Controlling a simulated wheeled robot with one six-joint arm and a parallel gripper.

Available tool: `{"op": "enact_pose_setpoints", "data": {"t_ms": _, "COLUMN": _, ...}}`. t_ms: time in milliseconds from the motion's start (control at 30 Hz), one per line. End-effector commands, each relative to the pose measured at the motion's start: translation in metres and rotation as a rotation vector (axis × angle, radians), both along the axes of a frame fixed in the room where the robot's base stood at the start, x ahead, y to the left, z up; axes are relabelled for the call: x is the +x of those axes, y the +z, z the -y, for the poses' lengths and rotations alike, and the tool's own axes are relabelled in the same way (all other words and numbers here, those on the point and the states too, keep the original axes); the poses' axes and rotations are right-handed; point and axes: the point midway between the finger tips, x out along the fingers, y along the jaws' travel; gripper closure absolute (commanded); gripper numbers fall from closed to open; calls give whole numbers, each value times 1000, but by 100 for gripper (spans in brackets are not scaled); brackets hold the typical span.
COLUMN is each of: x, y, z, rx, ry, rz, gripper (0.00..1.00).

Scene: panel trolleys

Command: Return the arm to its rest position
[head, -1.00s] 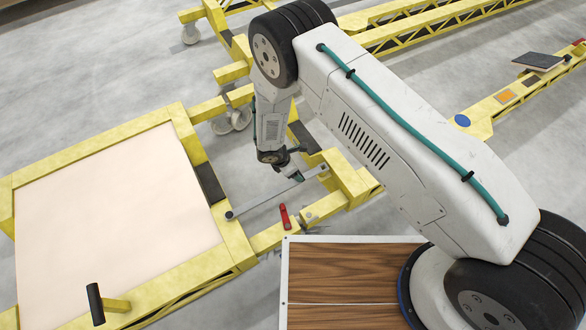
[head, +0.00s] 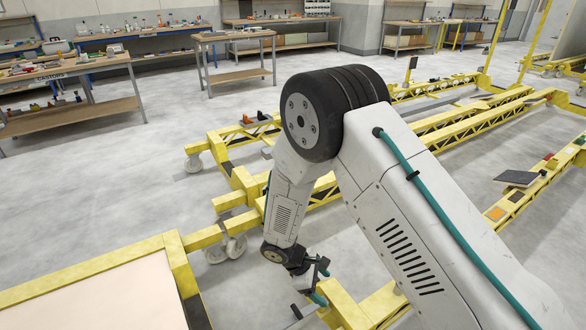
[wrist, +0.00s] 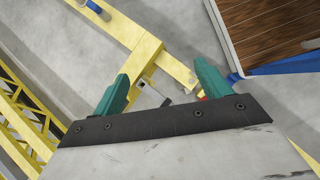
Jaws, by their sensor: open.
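My arm reaches out from the lower right of the head view, bends at a dark joint, and hangs down to my gripper (head: 318,282). In the wrist view my gripper (wrist: 160,88) shows two green fingers standing wide apart with nothing between them. Beyond the fingers lie a yellow trolley beam (wrist: 145,50) and a grey rod end. How far the fingers are from the beam cannot be told.
Yellow trolley frames (head: 470,122) stand around the arm. A trolley with a pale panel (head: 110,300) is at lower left. A wood-topped surface (wrist: 265,35) is close at right in the wrist view. Workbenches (head: 235,60) line the back. Grey floor at left is clear.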

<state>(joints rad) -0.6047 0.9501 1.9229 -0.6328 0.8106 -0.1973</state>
Motion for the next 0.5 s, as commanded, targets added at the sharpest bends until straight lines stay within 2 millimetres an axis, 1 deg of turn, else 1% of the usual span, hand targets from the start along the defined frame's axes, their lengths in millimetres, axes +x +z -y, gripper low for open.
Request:
{"op": "enact_pose_setpoints", "data": {"t_ms": 33, "x": 1, "y": 31, "z": 8, "rx": 3, "ry": -68, "rz": 23, "gripper": 24}}
{"op": "enact_pose_setpoints", "data": {"t_ms": 67, "x": 0, "y": 46, "z": 13, "rx": 4, "ry": -109, "rz": 34, "gripper": 24}}
{"op": "enact_pose_setpoints", "data": {"t_ms": 100, "x": -3, "y": 67, "z": 20, "rx": 5, "ry": -161, "rz": 46, "gripper": 24}}
{"op": "enact_pose_setpoints", "data": {"t_ms": 167, "x": -8, "y": 97, "z": 30, "rx": 8, "ry": -241, "rz": 64, "gripper": 24}}
{"op": "enact_pose_setpoints", "data": {"t_ms": 200, "x": -12, "y": 116, "z": 37, "rx": 12, "ry": -291, "rz": 76, "gripper": 24}}
{"op": "enact_pose_setpoints", "data": {"t_ms": 267, "x": -19, "y": 144, "z": 47, "rx": 21, "ry": -365, "rz": 93, "gripper": 24}}
{"op": "enact_pose_setpoints", "data": {"t_ms": 300, "x": -24, "y": 162, "z": 55, "rx": 26, "ry": -415, "rz": 103, "gripper": 24}}
{"op": "enact_pose_setpoints", "data": {"t_ms": 367, "x": -33, "y": 188, "z": 65, "rx": 37, "ry": -486, "rz": 119, "gripper": 24}}
{"op": "enact_pose_setpoints", "data": {"t_ms": 400, "x": -40, "y": 204, "z": 71, "rx": 46, "ry": -532, "rz": 129, "gripper": 24}}
{"op": "enact_pose_setpoints", "data": {"t_ms": 500, "x": -58, "y": 243, "z": 88, "rx": 71, "ry": -643, "rz": 153, "gripper": 24}}
